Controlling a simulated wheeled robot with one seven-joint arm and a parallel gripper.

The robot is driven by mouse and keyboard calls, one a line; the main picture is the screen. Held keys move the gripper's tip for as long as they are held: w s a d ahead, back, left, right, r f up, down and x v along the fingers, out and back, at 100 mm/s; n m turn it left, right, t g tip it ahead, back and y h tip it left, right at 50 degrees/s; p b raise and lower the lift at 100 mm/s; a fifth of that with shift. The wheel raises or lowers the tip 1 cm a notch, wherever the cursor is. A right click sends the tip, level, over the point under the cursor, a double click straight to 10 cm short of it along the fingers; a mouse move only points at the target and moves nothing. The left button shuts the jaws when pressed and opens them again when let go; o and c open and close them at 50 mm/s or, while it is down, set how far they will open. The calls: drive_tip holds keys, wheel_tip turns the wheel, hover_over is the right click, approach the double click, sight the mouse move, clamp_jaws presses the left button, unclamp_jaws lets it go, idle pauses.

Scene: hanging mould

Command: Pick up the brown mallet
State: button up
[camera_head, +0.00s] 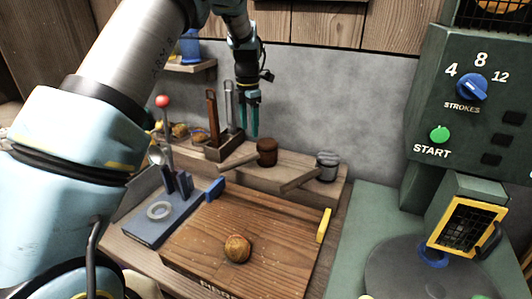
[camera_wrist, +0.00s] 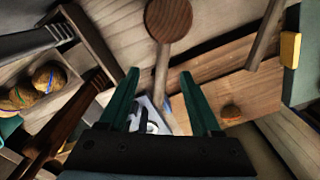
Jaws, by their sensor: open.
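The brown mallet lies on the wooden shelf behind the board, its round dark head (camera_head: 267,151) to the right and its handle (camera_head: 239,160) running to the lower left. In the wrist view its round head (camera_wrist: 168,19) is at the top middle, with the handle (camera_wrist: 161,75) pointing down between the fingertips in the picture. My gripper (camera_head: 249,132) is open and empty, with its teal fingers pointing down above the shelf, just left of the mallet head. Its two fingers also show in the wrist view (camera_wrist: 159,76). The fingers appear apart from the mallet.
A grey-headed mallet (camera_head: 327,166) lies to the right on the same shelf. A wooden holder (camera_head: 223,149) with upright tools stands close on the left. In front is a wooden board (camera_head: 205,245) with a round brown ball (camera_head: 237,248). A green machine (camera_head: 425,110) stands at right.

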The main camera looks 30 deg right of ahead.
drive_tip(key=p, duration=0.1)
hover_over(253, 154)
drive_tip(key=f, duration=0.4)
drive_tip(key=shift+w+a+f, duration=0.15)
drive_tip(key=shift+a+f, duration=0.15)
drive_tip(key=shift+s+d+f+p, duration=0.15)
drive_tip(key=shift+f+p, duration=0.45)
drive_tip(key=shift+f, duration=0.8)
drive_tip(key=shift+s+d+f+p, duration=0.15)
drive_tip(key=shift+f+p, duration=0.45)
drive_tip(key=shift+f, duration=0.75)
drive_tip(key=shift+w, duration=0.1)
clamp_jaws()
drive_tip(key=shift+r, duration=0.1)
